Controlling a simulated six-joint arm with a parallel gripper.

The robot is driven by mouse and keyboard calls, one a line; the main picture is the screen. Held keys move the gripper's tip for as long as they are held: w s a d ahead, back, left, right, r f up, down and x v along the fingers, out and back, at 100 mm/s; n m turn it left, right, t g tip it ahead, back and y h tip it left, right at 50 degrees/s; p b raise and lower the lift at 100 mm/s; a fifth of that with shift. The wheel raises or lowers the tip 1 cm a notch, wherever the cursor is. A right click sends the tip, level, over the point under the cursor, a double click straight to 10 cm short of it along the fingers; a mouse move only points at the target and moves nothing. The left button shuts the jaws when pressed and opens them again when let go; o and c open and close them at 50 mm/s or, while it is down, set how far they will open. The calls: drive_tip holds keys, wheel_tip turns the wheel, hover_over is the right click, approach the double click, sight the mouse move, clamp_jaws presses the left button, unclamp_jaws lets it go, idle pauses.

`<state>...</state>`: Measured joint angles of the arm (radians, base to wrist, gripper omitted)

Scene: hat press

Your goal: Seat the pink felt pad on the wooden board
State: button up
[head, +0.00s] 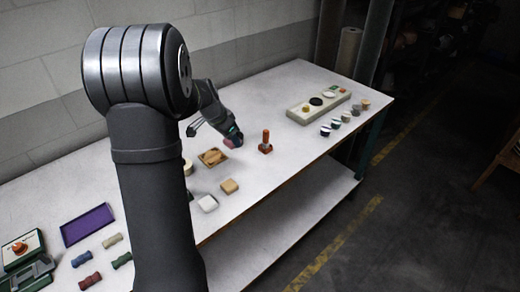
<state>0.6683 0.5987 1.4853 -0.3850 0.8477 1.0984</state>
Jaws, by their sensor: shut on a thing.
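My gripper (233,133) is right of my large arm link, low over the table's middle. It is shut on the pink felt pad (236,142), which shows as a small dull pink patch under the fingertips. A small brown wooden board (212,157) lies on the white table just left of and nearer than the pad, with a lighter shape on top that is too small to make out. The pad appears apart from the board. How high the pad is above the table I cannot tell.
An orange-handled stamp (266,142) stands close right of my gripper. A control panel (318,104) and several small pots sit farther right. A purple tray (88,225) lies left.

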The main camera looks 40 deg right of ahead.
hover_over(215, 156)
drive_tip(key=a, duration=0.2)
drive_tip(key=f, duration=0.1)
drive_tip(key=shift+w+d+f, duration=0.1)
drive_tip(key=shift+d+f, duration=0.05)
drive_tip(key=shift+f, duration=1.6)
drive_tip(key=shift+d+f, duration=0.1)
drive_tip(key=shift+f, duration=1.6)
drive_tip(key=shift+f, duration=0.6)
drive_tip(key=o, duration=1)
drive_tip(key=shift+o, duration=0.2)
drive_tip(key=shift+r, duration=0.1)
drive_tip(key=v, duration=1.7)
drive_tip(key=shift+a, duration=0.15)
drive_tip(key=shift+r, duration=0.1)
